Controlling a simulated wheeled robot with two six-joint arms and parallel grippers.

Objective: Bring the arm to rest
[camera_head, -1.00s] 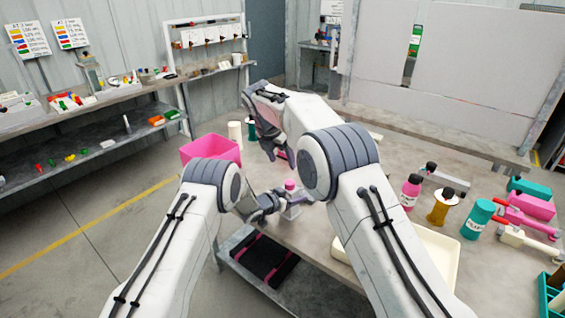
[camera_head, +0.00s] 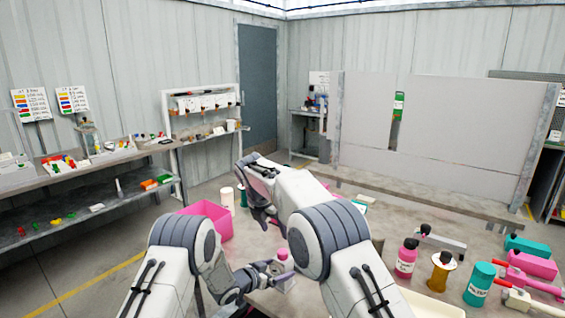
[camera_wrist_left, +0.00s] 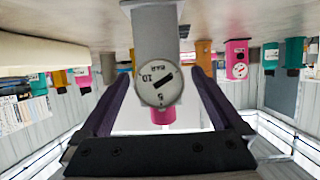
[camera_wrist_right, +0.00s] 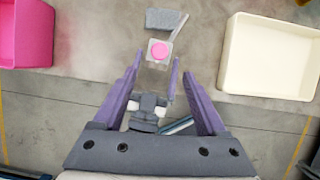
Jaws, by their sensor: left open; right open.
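A grey pump unit (camera_head: 284,283) with a pink cap stands on the table. My left gripper (camera_head: 268,271) is open beside it. In the left wrist view a round white gauge (camera_wrist_left: 158,84) on the grey body shows between the spread fingers of my left gripper (camera_wrist_left: 160,76); I cannot tell whether they touch it. My right gripper (camera_head: 264,214) is open and empty, above the table and pointing down. In the right wrist view the pink cap (camera_wrist_right: 159,50) lies below, beyond the open fingers of my right gripper (camera_wrist_right: 163,72).
A pink bin (camera_head: 222,219) is left of the right gripper. A cream tray (camera_wrist_right: 232,62) is on the table's other side. A pink bottle (camera_head: 406,258), an amber bottle (camera_head: 440,272) and a teal canister (camera_head: 479,284) stand at the right. My arms hide the table's middle.

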